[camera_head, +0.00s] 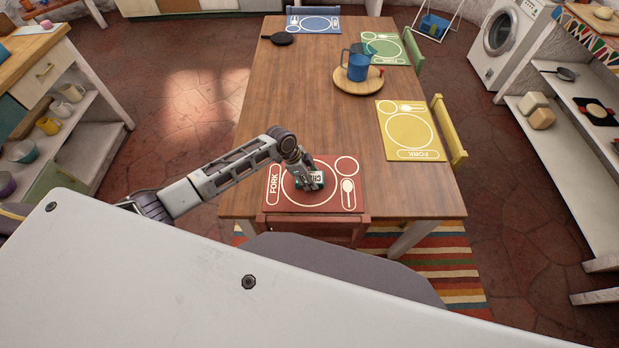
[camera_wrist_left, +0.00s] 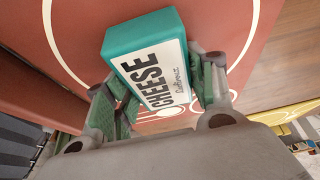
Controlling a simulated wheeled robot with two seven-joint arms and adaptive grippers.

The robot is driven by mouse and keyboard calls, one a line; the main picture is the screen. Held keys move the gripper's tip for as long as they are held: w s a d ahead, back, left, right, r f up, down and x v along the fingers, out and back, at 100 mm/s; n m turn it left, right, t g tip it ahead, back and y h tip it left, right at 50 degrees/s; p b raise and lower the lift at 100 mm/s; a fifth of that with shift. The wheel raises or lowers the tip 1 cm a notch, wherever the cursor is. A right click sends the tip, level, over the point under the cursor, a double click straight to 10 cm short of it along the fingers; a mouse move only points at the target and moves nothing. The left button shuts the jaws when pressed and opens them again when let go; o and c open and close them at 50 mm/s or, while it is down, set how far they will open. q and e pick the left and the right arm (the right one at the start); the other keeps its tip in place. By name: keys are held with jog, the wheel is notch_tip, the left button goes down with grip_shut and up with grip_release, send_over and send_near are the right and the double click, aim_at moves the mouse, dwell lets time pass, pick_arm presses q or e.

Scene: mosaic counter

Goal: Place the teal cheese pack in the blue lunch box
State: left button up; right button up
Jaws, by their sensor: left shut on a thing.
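The teal cheese pack (camera_wrist_left: 152,62) with a white label fills the middle of the left wrist view. My left gripper (camera_wrist_left: 160,92) has its fingers on both sides of it and is shut on it. In the head view the left gripper (camera_head: 311,183) and the pack (camera_head: 315,177) are over the red placemat (camera_head: 281,203) at the near end of the table. I cannot tell whether the pack touches the mat. No blue lunch box can be made out in either view. My right gripper is not in view.
The wooden table (camera_head: 300,107) holds a yellow placemat (camera_head: 395,145), a green placemat (camera_head: 392,56), a blue placemat (camera_head: 328,25), a round board (camera_head: 343,83) with a blue pitcher (camera_head: 357,64), and a dark pan (camera_head: 282,39). The table's left middle is clear.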

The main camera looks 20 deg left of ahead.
pick_arm(q)
jog(key=shift+w+a+r, duration=0.15)
jog(key=shift+r, duration=0.15)
notch_tip(320, 180, up, 10)
jog(key=shift+f+b, duration=0.2)
jog(key=shift+b, duration=0.2)
dwell(0.4)
